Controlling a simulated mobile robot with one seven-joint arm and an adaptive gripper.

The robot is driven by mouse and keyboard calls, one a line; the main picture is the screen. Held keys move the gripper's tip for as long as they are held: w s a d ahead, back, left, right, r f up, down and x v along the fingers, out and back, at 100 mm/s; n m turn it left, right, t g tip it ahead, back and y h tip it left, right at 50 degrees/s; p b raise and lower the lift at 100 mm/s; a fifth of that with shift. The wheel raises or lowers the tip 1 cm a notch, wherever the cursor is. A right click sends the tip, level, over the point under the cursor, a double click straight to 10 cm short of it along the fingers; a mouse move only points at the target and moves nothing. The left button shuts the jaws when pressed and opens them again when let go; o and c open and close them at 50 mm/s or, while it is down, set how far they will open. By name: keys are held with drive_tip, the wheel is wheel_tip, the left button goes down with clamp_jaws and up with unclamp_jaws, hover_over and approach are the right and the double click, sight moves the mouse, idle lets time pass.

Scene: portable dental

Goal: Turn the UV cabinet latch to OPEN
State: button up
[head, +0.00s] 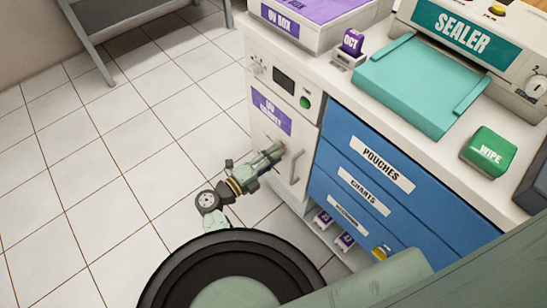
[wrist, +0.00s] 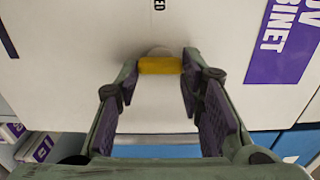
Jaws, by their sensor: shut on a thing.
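The UV cabinet (head: 273,172) is a white unit with a purple label, at the left end of the counter in the head view. Its white door (wrist: 60,60) fills most of the wrist view. The yellow latch (wrist: 160,66) lies crosswise in the wrist view, in front of a pale round base. My gripper (wrist: 161,70) is shut on the latch, with one fingertip against each end. In the head view my gripper (head: 276,153) reaches the door front and hides the latch.
A vertical door handle (head: 295,167) stands just right of my gripper. Blue drawers (head: 370,170) are further right. A UV box (head: 300,28), a teal tray (head: 415,85) and a sealer (head: 470,35) stand on the counter.

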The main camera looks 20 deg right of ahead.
drive_tip(key=o, duration=1.2)
drive_tip(key=shift+c, duration=0.2)
drive_tip(key=shift+a, duration=0.15)
drive_tip(key=v, duration=1.1)
drive_tip(key=shift+s+a, duration=0.15)
drive_tip(key=shift+a, duration=0.2)
drive_tip(key=shift+r, duration=0.1)
